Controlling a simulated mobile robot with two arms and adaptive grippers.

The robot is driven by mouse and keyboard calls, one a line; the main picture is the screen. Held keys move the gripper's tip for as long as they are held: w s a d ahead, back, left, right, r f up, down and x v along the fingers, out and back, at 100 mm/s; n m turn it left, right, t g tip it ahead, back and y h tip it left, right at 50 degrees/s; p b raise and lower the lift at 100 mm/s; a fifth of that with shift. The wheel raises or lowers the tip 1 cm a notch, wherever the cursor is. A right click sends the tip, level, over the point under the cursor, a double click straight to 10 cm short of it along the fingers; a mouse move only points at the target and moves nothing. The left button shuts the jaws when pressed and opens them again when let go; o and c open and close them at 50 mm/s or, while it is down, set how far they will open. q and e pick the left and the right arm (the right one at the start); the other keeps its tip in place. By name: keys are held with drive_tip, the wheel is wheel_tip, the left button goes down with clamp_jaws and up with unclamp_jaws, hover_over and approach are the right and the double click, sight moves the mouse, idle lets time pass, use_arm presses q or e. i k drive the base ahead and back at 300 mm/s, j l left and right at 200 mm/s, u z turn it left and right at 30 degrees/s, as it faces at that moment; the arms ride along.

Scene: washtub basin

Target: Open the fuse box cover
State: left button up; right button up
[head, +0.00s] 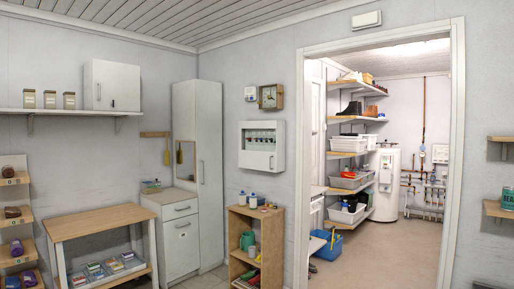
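The fuse box (243,160) is a white box on the grey wall, left of the doorway, in the head view. A row of breakers shows in the upper part of its front, through what looks like a window. Its cover (255,161) appears shut, lying flat on the front, with a small dark latch or handle (271,162) at the lower right. Neither of my grippers is in view.
A low wooden shelf unit (239,214) with small bottles on top stands below the fuse box. A tall white cabinet (210,155) is to the left. The open doorway (457,150) leads to a storage room. A wooden table (97,219) stands at left.

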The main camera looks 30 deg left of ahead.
sight(261, 161)
drive_tip(key=i+l+z, duration=0.1)
drive_tip(key=i+l, duration=0.35)
drive_tip(key=i, duration=0.2)
drive_tip(key=i+j+u, duration=0.1)
drive_tip(key=i+u, duration=0.35)
drive_tip(key=i+l+u, duration=0.15)
drive_tip(key=i+u, duration=0.3)
drive_tip(key=i, duration=0.25)
drive_tip(key=i+l+u, duration=0.3)
drive_tip(key=i+u, duration=0.15)
drive_tip(key=i+j+u, duration=0.1)
drive_tip(key=i+u, duration=0.15)
drive_tip(key=i, duration=0.4)
drive_tip(key=i+u, duration=0.25)
drive_tip(key=i, duration=0.4)
